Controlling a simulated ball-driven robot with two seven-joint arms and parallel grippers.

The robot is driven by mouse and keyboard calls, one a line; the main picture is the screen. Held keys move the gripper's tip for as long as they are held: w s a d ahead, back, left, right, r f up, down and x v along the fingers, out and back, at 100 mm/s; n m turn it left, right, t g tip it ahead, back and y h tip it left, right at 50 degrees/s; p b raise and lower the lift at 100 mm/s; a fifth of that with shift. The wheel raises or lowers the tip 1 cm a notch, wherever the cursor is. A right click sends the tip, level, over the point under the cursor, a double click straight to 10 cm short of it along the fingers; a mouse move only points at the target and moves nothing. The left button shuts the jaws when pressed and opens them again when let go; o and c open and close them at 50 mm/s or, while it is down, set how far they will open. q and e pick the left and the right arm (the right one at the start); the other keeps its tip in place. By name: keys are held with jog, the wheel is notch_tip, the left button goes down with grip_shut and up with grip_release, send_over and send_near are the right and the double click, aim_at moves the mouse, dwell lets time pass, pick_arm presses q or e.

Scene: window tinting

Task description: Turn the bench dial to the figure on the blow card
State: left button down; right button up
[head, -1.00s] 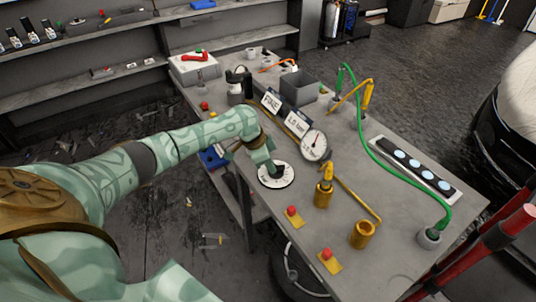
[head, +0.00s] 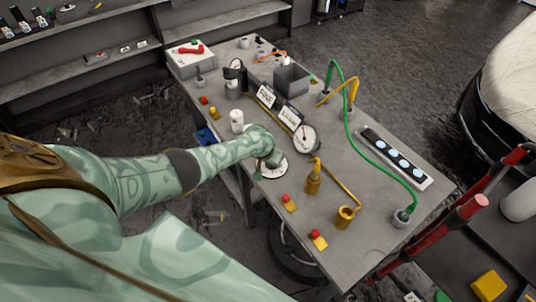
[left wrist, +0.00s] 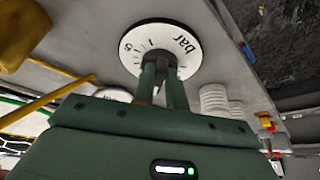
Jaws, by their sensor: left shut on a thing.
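The bench dial (head: 282,172) is a white disc with a dark rim on the grey bench top. In the left wrist view it (left wrist: 193,62) shows the word "bar", tick marks and a few figures; which figure is set cannot be told. My left gripper (head: 270,161) is over the dial, with its two fingers (left wrist: 160,72) shut on the dial's knob, which they mostly hide. Two small white cards stand behind the dial: one reads "FINE" (head: 266,95), the other (head: 290,117) seems to read "1.0 bar". My right gripper is not in view.
A round gauge (head: 306,139) stands just right of the dial. A white cylinder (head: 237,120) stands behind my left wrist.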

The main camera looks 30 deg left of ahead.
pick_arm(q)
jog(key=shift+d+n+y+p, duration=0.2)
jog(key=shift+n+y+p, duration=0.25)
jog(key=shift+n, duration=0.55)
jog(key=c, duration=1.4)
grip_release()
jog(key=shift+c, duration=0.2)
jog(key=shift+r, duration=0.1)
jog(key=p+v, duration=1.1)
jog(key=v, duration=0.5)
jog(key=shift+p, duration=0.4)
